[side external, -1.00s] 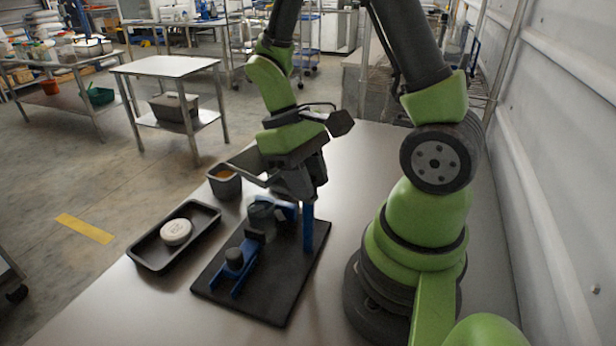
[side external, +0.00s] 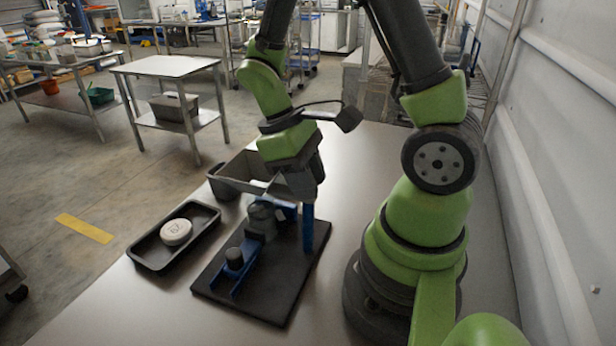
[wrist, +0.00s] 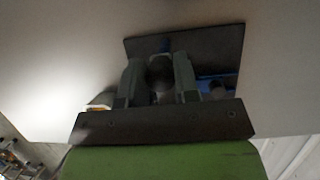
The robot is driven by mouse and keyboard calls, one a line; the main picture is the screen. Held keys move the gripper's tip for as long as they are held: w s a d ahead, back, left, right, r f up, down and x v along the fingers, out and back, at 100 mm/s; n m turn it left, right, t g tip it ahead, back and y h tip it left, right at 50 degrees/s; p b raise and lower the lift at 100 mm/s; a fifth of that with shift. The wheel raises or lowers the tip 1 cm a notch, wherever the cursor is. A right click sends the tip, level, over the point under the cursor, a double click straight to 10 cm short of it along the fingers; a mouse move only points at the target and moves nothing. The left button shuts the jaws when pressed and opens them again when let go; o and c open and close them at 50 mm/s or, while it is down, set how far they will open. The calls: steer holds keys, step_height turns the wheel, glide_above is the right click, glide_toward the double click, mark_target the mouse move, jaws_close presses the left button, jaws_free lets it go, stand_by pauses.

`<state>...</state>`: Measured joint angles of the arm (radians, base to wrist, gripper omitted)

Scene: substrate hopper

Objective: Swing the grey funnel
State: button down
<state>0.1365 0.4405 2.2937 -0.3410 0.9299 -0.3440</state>
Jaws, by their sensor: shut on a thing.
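The grey funnel (side external: 262,217) is a round grey piece on a blue arm above the black base board (side external: 270,300). It stands beside the upright blue post (side external: 308,230). My gripper (side external: 293,190) points down just above the funnel and the blue arm. In the wrist view, my gripper (wrist: 160,72) has its two fingers on either side of a dark round piece, which looks like the funnel, and is shut on it. The exact contact is hidden in the side view.
A black tray (side external: 148,258) with a round white piece (side external: 176,231) lies left of the board. A grey pot (side external: 222,188) stands behind, partly covered by a grey angular shape beside my gripper. A dark knob (side external: 234,258) sits at the board's front. A wall (side external: 560,150) bounds the right.

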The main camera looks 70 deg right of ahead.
mark_target(286, 191)
steer(key=c, duration=0.8)
jaws_free()
steer(key=shift+c, duration=0.2)
steer(key=shift+r, duration=0.1)
steer(key=v, duration=0.9)
steer(key=shift+w+r, duration=0.2)
steer(key=shift+r, duration=0.15)
steer(key=shift+r, duration=0.1)
steer(key=s+a+r+m+t+y, duration=0.2)
steer(key=s+a+r+m+t, duration=0.2)
steer(key=t, duration=0.7)
step_height(286, 191, up, 3)
steer(key=shift+s+a+r+t, duration=0.2)
steer(key=shift+s+a+t, duration=0.2)
steer(key=shift+s+a, duration=0.75)
